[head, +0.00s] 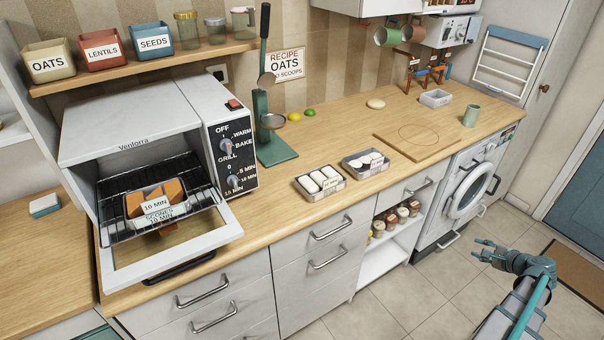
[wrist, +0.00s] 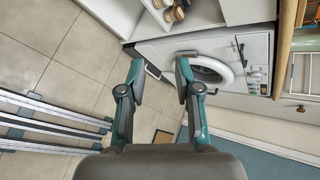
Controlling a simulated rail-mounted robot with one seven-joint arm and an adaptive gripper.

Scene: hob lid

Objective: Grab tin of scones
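A tin (head: 128,207) with orange-brown pieces sits on the wire rack in the open toaster oven, at the left of the head view. A card reading "10 MIN" is on it, and a label below reads "SCONES 10 MIN" (head: 158,213). My gripper (head: 482,250) is far to the right of the oven, over the floor in front of the washing machine. The wrist view also shows my gripper (wrist: 160,70), its two fingers apart with nothing between them. The tin is not in the wrist view.
The oven door (head: 170,248) is folded down over the counter front. Two trays, one with white pieces (head: 320,182) and one with mixed pieces (head: 366,163), stand on the counter. A green stand (head: 275,145) is right of the oven. The tiled floor (head: 430,295) is clear.

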